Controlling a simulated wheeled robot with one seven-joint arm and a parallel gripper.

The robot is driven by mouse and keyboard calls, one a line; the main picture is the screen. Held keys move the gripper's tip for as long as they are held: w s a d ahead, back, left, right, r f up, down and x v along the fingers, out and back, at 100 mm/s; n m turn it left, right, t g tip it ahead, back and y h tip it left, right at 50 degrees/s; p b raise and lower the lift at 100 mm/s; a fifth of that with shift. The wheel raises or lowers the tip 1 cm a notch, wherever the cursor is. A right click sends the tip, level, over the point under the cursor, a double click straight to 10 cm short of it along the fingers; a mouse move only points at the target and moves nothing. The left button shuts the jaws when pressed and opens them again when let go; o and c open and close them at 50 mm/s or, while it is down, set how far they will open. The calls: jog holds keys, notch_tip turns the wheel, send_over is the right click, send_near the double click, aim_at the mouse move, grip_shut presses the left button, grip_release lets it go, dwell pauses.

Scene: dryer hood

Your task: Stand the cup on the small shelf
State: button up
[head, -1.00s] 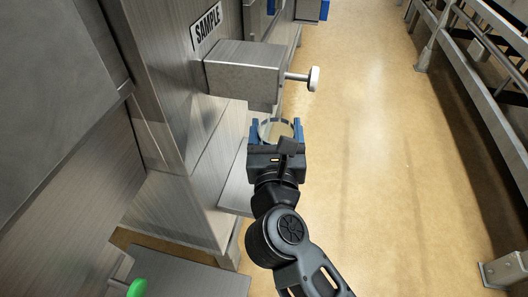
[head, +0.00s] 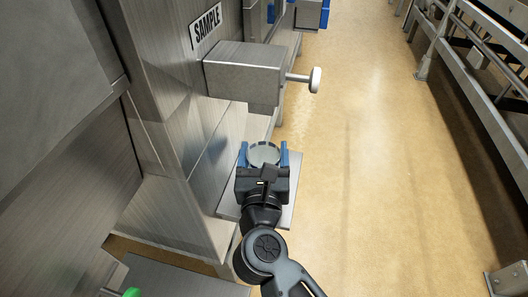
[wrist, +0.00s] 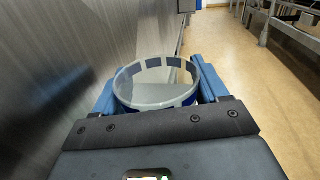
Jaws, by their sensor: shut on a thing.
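The cup (head: 264,153) is a round, clear-looking vessel with a pale rim; its open top also shows in the wrist view (wrist: 155,84), with a blue band low on its side. My gripper (head: 264,156) is shut on it, one blue finger on each side, and the cup looks about upright. The small shelf (head: 285,205) is a flat metal plate on the side of the machine. In the head view my gripper and the cup are over it and cover much of it. I cannot tell whether the cup's base touches the shelf.
A metal box (head: 243,75) with a white-knobbed plunger (head: 315,80) sticks out from the machine wall beyond the cup, under a SAMPLE sign (head: 206,26). The machine wall is close on the left. Open floor (head: 370,170) lies to the right, then metal railings (head: 480,90).

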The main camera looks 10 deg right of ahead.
jog(key=o, duration=1)
jog(key=shift+o, duration=0.2)
jog(key=shift+r, duration=0.15)
jog(key=s+a, duration=0.2)
jog(key=s, duration=1)
jog(key=shift+a, duration=0.15)
